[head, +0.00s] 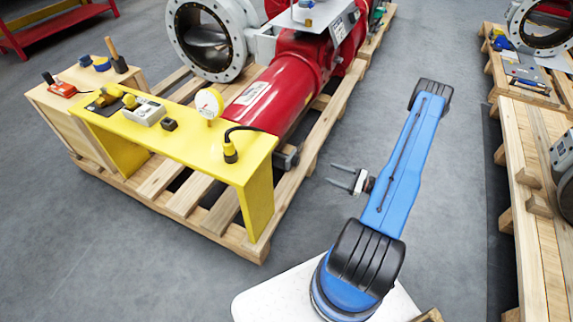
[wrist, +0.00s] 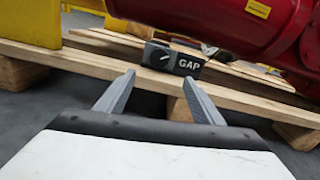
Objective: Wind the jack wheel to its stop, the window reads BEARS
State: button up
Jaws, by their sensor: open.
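A small dark grey block (wrist: 172,58) sits below the red cylinder, by the pallet's near edge. Its face carries a window reading GAP (wrist: 189,64) and a white pointer mark to the left of it. In the head view the block (head: 286,157) shows at the cylinder's near end. A small metal piece (wrist: 209,49) shows behind it; I cannot tell if it belongs to the jack. No jack wheel can be made out clearly. My gripper (head: 329,173) is open and empty, its fingers (wrist: 158,76) pointing at the block and apart from it.
The red cylinder (head: 290,90) lies on a wooden pallet (head: 225,225). A yellow bench (head: 190,150) with a dial gauge (head: 209,103) and small items stands left. Another pallet (head: 520,180) stands right.

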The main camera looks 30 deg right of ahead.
aim_at(298, 162)
jog(key=x, duration=1.7)
jog(key=shift+w+a, duration=0.15)
jog(key=shift+a, duration=0.05)
jog(key=c, duration=1)
